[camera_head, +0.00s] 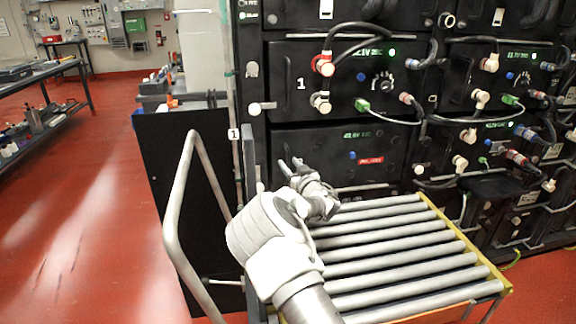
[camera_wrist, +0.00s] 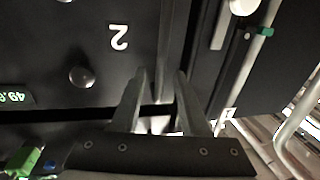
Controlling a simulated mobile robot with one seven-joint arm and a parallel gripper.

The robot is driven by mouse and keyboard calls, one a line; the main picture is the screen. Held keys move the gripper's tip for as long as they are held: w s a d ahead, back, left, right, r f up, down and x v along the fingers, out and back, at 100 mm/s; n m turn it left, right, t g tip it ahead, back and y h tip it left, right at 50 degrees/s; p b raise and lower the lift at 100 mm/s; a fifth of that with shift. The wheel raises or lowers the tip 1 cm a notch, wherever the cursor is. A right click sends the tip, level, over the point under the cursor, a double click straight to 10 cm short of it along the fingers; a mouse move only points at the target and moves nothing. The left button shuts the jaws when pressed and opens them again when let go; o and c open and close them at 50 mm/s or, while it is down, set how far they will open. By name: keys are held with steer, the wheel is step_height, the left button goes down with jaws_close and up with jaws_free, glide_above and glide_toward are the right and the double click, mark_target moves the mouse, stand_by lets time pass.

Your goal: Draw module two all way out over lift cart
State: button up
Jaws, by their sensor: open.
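Module two (camera_head: 345,148) is the black front panel low at the left of the rack, with a lit green display and a red label. It sits in the rack, below module one. In the wrist view its panel (camera_wrist: 60,45) shows an upside-down white "2", a dark knob and part of the display. My gripper (camera_wrist: 161,75) is open, fingertips close to the panel's edge beside a dark vertical strip; I cannot tell whether they touch it. In the head view my gripper (camera_head: 291,165) is at the panel's left side. The lift cart's roller top (camera_head: 390,262) lies in front of module two.
Module one (camera_head: 350,80) above has red and white plugs and cables. More cabled modules (camera_head: 500,90) fill the rack to the right. The cart's pale tube handle (camera_head: 180,200) rises at left. Open red floor (camera_head: 90,200) lies farther left, with a workbench (camera_head: 45,72) beyond.

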steer(key=shift+x, duration=0.85)
jaws_close()
stand_by(0.9)
